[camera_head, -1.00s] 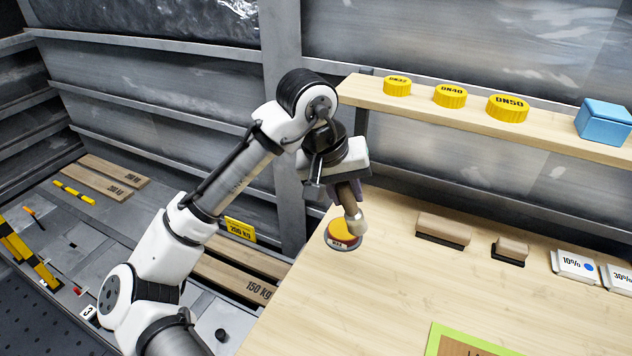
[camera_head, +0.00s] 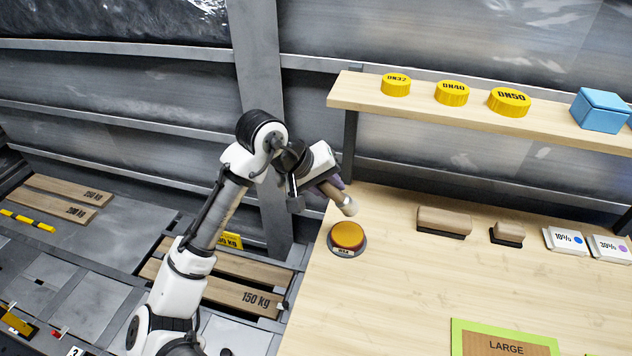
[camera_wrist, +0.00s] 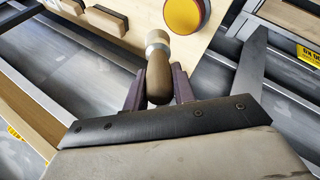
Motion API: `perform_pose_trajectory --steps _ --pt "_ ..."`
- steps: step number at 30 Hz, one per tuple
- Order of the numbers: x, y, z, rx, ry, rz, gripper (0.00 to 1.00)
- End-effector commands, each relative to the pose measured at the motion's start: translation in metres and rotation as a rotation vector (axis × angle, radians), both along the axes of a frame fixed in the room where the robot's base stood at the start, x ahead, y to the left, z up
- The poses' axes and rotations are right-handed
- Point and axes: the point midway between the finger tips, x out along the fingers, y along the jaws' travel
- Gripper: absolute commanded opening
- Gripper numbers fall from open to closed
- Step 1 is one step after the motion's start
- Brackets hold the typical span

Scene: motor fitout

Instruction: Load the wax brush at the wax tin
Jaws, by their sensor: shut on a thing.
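The wax tin (camera_head: 347,237) is a round tin with an orange-yellow top, standing on the left part of the wooden bench. The wax brush (camera_head: 337,196) has a brown wooden handle and a pale round head. My gripper (camera_head: 330,186) is shut on the brush's handle. The brush is tilted, its head pointing down and to the right, above the bench and apart from the tin. In the wrist view the brush (camera_wrist: 158,75) sits between both jaws (camera_wrist: 158,88), and the tin (camera_wrist: 184,12) shows beyond it at the top. The underside of the brush head is hidden.
Two block brushes (camera_head: 444,221) (camera_head: 508,233) and two labelled cards (camera_head: 565,240) (camera_head: 610,249) lie along the bench's back. Above, a shelf (camera_head: 420,103) holds yellow DN caps (camera_head: 452,93) and a blue box (camera_head: 601,110). A green-edged panel (camera_head: 500,342) lies in front. The bench's middle is clear.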

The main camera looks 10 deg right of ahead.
Motion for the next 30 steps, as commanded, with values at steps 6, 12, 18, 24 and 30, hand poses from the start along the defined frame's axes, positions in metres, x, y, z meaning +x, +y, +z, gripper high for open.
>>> perform_pose_trajectory --steps 6,12,18,24,30 --pt "0.000 0.000 -0.016 0.000 -0.001 0.001 0.03" --pt "0.000 0.001 -0.038 0.002 -0.001 0.002 0.03" --pt "0.000 0.001 -0.056 0.001 0.000 0.000 0.03" --pt "0.000 0.001 -0.059 0.000 -0.001 0.001 0.03" --pt "0.000 0.001 -0.058 0.000 -0.001 0.001 0.03"
